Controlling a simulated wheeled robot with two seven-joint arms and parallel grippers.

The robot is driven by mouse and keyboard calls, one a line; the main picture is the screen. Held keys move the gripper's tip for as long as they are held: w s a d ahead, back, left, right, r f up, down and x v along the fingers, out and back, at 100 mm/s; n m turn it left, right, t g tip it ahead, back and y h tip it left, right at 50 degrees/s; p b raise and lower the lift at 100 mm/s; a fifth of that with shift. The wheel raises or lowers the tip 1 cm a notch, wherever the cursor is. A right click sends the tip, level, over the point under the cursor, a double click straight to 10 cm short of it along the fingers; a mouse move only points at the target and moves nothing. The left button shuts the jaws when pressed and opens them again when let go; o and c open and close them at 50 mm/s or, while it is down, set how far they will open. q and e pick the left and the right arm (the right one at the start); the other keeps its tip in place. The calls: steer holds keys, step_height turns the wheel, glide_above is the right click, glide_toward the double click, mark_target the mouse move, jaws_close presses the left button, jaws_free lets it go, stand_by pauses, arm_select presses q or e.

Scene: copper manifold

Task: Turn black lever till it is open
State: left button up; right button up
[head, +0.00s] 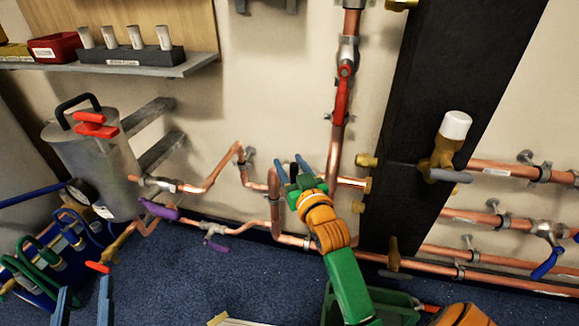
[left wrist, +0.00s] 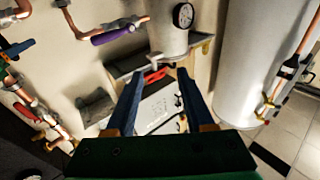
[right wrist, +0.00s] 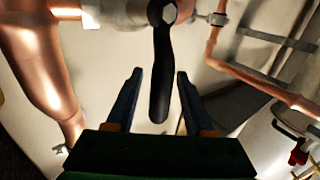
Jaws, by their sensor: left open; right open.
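The black lever (right wrist: 162,62) hangs down from a bolt on a pale metal valve body (right wrist: 115,14) in the right wrist view. In the head view I cannot make it out; my right gripper and arm cover that spot. My right gripper (head: 291,168) is open in front of the copper pipes. In its wrist view the lever's lower part shows between the two blue fingers, with a gap on each side. I cannot tell how deep it sits between them. My left gripper (head: 84,300) is open and empty at the lower left, away from the lever.
A dark vertical beam (head: 400,170) stands right of my right gripper. A red-handled valve (head: 342,95) is above, a purple lever (head: 160,210) to the left. A metal tank (head: 90,165) stands at the left. Blue carpet (head: 200,270) is open below.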

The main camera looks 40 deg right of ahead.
steer(key=shift+w, duration=0.15)
jaws_close()
stand_by(1.4)
